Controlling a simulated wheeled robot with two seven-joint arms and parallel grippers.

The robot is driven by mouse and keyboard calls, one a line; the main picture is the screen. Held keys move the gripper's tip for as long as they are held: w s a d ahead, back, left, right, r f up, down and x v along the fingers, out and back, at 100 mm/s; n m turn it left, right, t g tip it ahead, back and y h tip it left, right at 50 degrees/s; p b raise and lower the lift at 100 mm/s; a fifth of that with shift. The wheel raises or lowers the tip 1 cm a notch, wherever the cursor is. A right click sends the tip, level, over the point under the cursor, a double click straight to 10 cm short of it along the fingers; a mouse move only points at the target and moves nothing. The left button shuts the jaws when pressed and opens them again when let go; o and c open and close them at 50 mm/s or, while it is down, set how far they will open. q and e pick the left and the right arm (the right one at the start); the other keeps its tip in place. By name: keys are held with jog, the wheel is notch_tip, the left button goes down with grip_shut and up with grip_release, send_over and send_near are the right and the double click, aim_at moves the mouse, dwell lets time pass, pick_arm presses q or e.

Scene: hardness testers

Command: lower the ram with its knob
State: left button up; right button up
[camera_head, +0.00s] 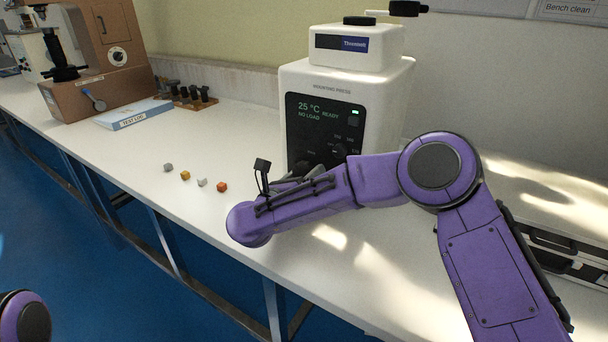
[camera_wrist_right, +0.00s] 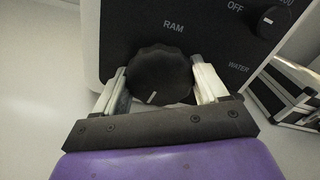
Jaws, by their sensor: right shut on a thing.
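The white mounting press (camera_head: 345,85) stands on the bench, its black front panel reading "25 °C", "NO LOAD" and "READY". In the right wrist view the black ram knob (camera_wrist_right: 158,76), under the label "RAM", sits between the fingers of my right gripper (camera_wrist_right: 160,84). The gripper is shut on the knob, one finger on each side. The knob's white mark points down and a little left.
Several small cubes (camera_head: 202,183) lie on the bench (camera_head: 120,165) left of the press. A test log (camera_head: 134,115), a rack of black-topped pieces (camera_head: 187,94) and a brown tester (camera_head: 110,60) stand farther left. A black-and-silver case (camera_head: 560,245) lies at the right.

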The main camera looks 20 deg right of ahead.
jog(key=shift+r+n, duration=0.1)
jog(key=shift+n, duration=0.2)
jog(key=o, duration=1)
jog(key=shift+a, duration=0.1)
jog(key=v, duration=1)
jog(key=shift+s+a+b, duration=0.15)
jog(key=shift+s+b, duration=0.05)
jog(key=shift+b, duration=0.2)
